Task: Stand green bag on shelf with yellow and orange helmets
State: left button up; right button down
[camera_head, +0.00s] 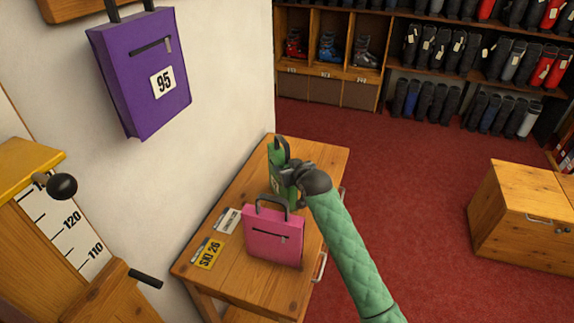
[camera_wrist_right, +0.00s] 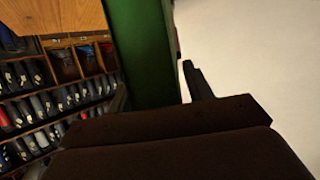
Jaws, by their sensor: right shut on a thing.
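The green bag (camera_head: 275,163) is upright over the far part of the small wooden table, its dark handle on top, partly hidden by my right gripper. My right gripper (camera_head: 289,172) is shut on the green bag. In the right wrist view the green bag (camera_wrist_right: 145,50) stands between the two dark fingers (camera_wrist_right: 158,88). I cannot tell whether its base touches the table. The yellow and orange helmets and their shelf are not recognisable in either view. My left gripper is out of view.
A pink bag (camera_head: 272,240) stands on the table (camera_head: 322,165), near tags and a yellow plate (camera_head: 209,253). A purple bag (camera_head: 140,75) hangs at the wall. A measuring stand (camera_head: 75,235) is at left, a wooden chest (camera_head: 520,215) at right. Boot racks (camera_head: 330,60) stand behind. Red floor is clear.

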jog(key=shift+f, duration=0.2)
jog(key=c, duration=0.6)
grip_release()
jog(key=shift+s+r, duration=0.1)
